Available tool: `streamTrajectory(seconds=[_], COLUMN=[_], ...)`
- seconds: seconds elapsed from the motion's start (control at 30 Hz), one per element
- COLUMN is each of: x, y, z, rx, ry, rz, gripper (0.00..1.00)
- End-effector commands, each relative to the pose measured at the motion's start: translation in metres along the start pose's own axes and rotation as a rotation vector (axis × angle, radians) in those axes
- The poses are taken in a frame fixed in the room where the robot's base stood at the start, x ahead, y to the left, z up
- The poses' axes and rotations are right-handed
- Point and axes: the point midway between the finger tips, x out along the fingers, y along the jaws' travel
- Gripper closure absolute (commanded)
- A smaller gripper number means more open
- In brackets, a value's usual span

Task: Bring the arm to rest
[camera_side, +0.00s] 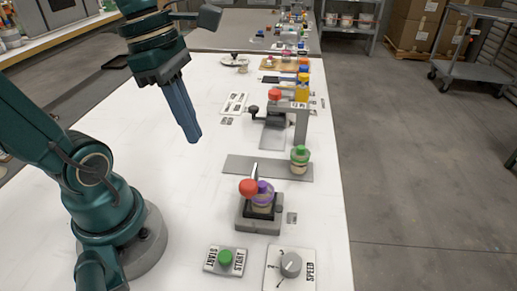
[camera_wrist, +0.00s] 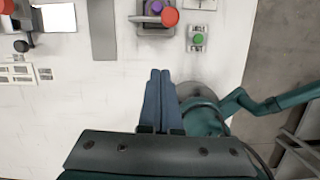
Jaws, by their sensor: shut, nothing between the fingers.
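My gripper (camera_side: 193,138) hangs above the white table in the side view, with its blue fingers pointing down. The fingers are together and hold nothing. In the wrist view the fingers (camera_wrist: 160,73) lie side by side over bare white table. In the side view my gripper is left of the row of devices and apart from all of them.
A grey device with a red knob (camera_side: 249,187) and purple-capped container (camera_side: 265,192) stands near a green START button (camera_side: 225,257) and a SPEED dial (camera_side: 290,264). A green-capped jar (camera_side: 299,158) stands on a grey strip (camera_side: 240,166). The table's left middle is clear.

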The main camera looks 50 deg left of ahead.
Motion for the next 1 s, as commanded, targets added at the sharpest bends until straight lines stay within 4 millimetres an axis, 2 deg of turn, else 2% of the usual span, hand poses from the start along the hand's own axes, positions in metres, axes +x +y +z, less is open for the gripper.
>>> streamTrajectory(seconds=[0.1,0.27,0.4,0.5,0.67,0.9,1.0], x=[-0.011,-0.017,-0.013,-0.004,0.009,0.023,0.026], y=[0.001,-0.002,-0.020,-0.029,-0.032,-0.027,-0.023], z=[0.000,0.002,0.007,0.007,0.006,0.007,0.008], rx=[-0.001,0.021,0.156,0.468,0.985,1.736,1.978], ry=[0.000,-0.001,0.003,0.021,0.065,0.191,0.258], rz=[0.002,0.000,0.008,0.056,0.140,0.253,0.282], gripper=[1.00,1.00,1.00,1.00,1.00,1.00,1.00])
